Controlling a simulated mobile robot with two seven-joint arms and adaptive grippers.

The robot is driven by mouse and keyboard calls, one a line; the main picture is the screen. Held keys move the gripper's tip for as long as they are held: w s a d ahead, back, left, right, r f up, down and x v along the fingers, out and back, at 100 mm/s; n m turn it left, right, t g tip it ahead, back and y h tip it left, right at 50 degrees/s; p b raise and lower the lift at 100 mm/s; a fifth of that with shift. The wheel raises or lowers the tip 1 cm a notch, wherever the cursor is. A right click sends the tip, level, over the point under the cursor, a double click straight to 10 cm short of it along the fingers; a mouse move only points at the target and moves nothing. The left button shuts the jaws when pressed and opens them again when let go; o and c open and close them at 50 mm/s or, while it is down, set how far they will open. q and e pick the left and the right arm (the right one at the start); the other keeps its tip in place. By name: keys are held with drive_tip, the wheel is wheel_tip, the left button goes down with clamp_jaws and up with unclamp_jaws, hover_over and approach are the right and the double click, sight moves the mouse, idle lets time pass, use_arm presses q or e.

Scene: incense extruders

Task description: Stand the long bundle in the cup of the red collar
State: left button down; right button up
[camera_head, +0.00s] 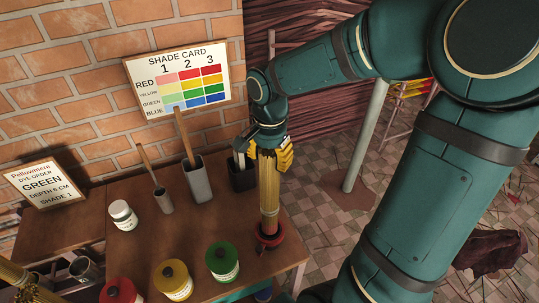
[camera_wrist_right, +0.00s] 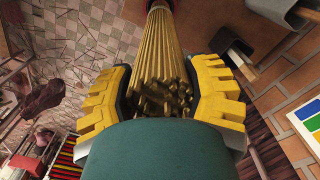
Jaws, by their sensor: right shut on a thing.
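The long bundle (camera_head: 269,195) is a thick sheaf of tan sticks and stands nearly upright at the table's right end. My right gripper (camera_head: 272,150) is shut around its upper part, with yellow finger pads on both sides. The bundle's lower end meets the cup with the red collar (camera_head: 270,238) and appears to be inside the rim. I cannot tell whether it rests on the cup's bottom. In the right wrist view the bundle (camera_wrist_right: 163,50) runs away from the gripper (camera_wrist_right: 162,100) to a red rim (camera_wrist_right: 163,4) at the top edge. My left gripper is not seen.
The brown table (camera_head: 150,245) carries red (camera_head: 120,292), yellow (camera_head: 173,280) and green (camera_head: 222,262) jars, a white jar (camera_head: 122,215), grey holders (camera_head: 198,180) with wooden sticks, and a black holder (camera_head: 241,178) beside the gripper. Another stick bundle (camera_head: 22,280) shows lower left.

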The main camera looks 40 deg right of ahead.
sight(270, 177)
drive_tip(key=shift+f+b, duration=1.7)
drive_tip(key=shift+f, duration=0.55)
drive_tip(key=shift+f+b, duration=1.05)
drive_tip(key=shift+f, duration=0.25)
drive_tip(key=o, duration=1.4)
wheel_tip(270, 177, up, 12)
drive_tip(key=shift+r, duration=0.1)
